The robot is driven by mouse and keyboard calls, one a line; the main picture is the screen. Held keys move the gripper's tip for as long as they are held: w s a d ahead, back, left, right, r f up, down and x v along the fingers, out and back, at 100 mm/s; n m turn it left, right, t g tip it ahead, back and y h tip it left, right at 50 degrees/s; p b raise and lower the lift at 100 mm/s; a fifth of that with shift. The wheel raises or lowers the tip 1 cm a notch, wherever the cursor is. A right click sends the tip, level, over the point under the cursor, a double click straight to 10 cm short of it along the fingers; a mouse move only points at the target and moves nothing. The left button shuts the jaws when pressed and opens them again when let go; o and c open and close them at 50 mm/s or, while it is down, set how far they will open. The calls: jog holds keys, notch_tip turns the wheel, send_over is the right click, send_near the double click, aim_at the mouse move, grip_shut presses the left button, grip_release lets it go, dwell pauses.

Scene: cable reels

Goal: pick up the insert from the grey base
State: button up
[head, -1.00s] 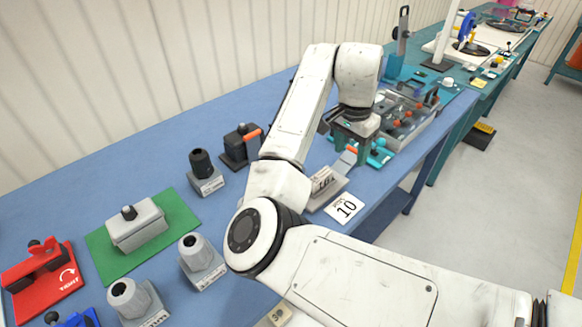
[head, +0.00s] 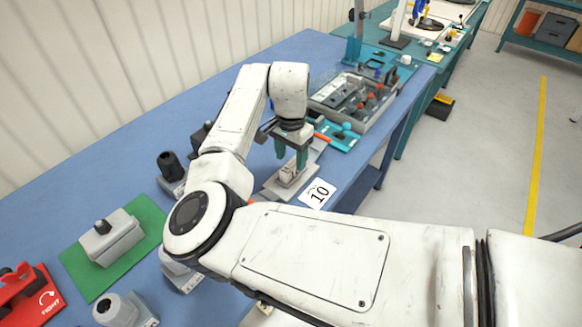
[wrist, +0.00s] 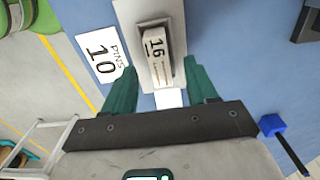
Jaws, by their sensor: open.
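The insert (head: 290,176) is a small light block standing on the grey base (head: 270,194) near the bench's front edge. In the wrist view my gripper (wrist: 160,65) has one finger to each side of the insert's near end, with gaps visible and nothing held. Whether the fingertips reach down to the insert's height is hard to tell.
A "10 PINS" card (head: 318,193) lies beside the base. An orange-handled part (head: 321,138) and a grey tray of parts (head: 352,98) are behind it. A grey block on a green mat (head: 75,262) and black-topped fixtures (head: 170,166) stand left.

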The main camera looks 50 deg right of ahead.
jog(key=shift+f, duration=1.25)
jog(key=shift+c, duration=0.4)
grip_shut()
